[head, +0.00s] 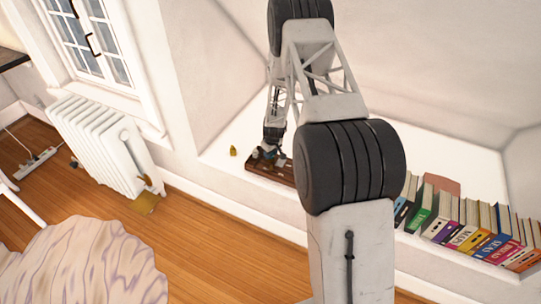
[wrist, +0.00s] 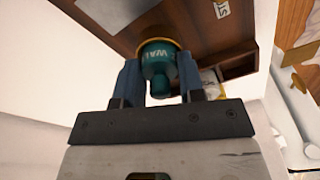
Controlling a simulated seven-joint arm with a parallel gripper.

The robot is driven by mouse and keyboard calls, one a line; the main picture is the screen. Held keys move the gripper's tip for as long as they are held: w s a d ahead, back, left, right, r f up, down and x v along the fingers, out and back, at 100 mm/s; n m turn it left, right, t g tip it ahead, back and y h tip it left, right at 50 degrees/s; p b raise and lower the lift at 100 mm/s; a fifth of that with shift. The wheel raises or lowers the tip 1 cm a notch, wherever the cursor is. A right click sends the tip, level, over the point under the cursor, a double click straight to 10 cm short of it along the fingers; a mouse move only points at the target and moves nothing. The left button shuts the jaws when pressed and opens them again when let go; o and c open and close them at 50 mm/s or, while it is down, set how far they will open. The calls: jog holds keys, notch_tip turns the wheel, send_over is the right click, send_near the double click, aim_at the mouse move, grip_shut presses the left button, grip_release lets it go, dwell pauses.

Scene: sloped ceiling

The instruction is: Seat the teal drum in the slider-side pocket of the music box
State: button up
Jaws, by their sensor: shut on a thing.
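The teal drum (wrist: 156,66) has pale lettering and sits between the two dark blue fingers of my gripper (wrist: 160,82), which is shut on it. A gold rim shows around the drum's far end, against the music box (wrist: 195,22). I cannot tell how deep the drum sits or whether it is in a pocket. The music box is a dark brown wooden case with pale labels. In the head view, the music box (head: 284,176) lies on the white ledge with my gripper (head: 268,153) over its left part; the drum is too small to make out there.
A small yellow object (head: 233,151) stands on the ledge left of the box. A row of books (head: 470,232) fills the ledge's right part. A white radiator (head: 100,140) is at the left. The ledge behind the box looks clear.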

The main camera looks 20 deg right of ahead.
jog(key=shift+r, duration=0.15)
jog(key=shift+r, duration=0.8)
notch_tip(320, 180, up, 2)
jog(key=s+a+r, duration=0.1)
jog(key=s+a, duration=0.1)
jog(key=s, duration=1.3)
jog(key=shift+s+a, duration=0.2)
jog(key=shift+s, duration=0.2)
jog(key=a+n+g, duration=0.1)
jog(key=a+n, duration=0.7)
jog(key=n, duration=1)
jog(key=shift+r+g+y, duration=0.2)
jog(key=shift+g+y, duration=0.1)
jog(key=shift+g, duration=0.1)
